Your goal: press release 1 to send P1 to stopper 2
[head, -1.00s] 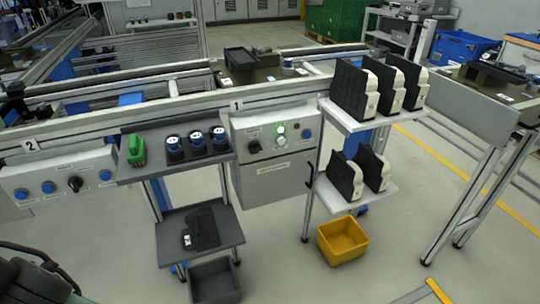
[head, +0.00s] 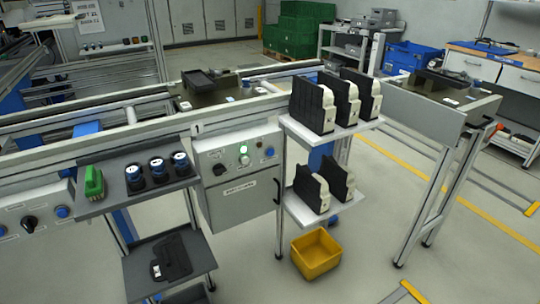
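The control box (head: 236,190) under the label 1 (head: 198,128) hangs below the conveyor's front rail. Its face carries a green lit button (head: 244,149), a white button (head: 245,160), a blue button (head: 269,152) and a black knob (head: 219,169). Their captions are too small to read. A pallet (head: 219,98) with a dark part on it sits on the conveyor behind the box. Another loaded pallet (head: 450,91) sits farther right. I cannot read which one is P1. A second control box (head: 39,205) is cut off at the left edge. My gripper is not in view.
Free floor (head: 365,250) lies at lower right.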

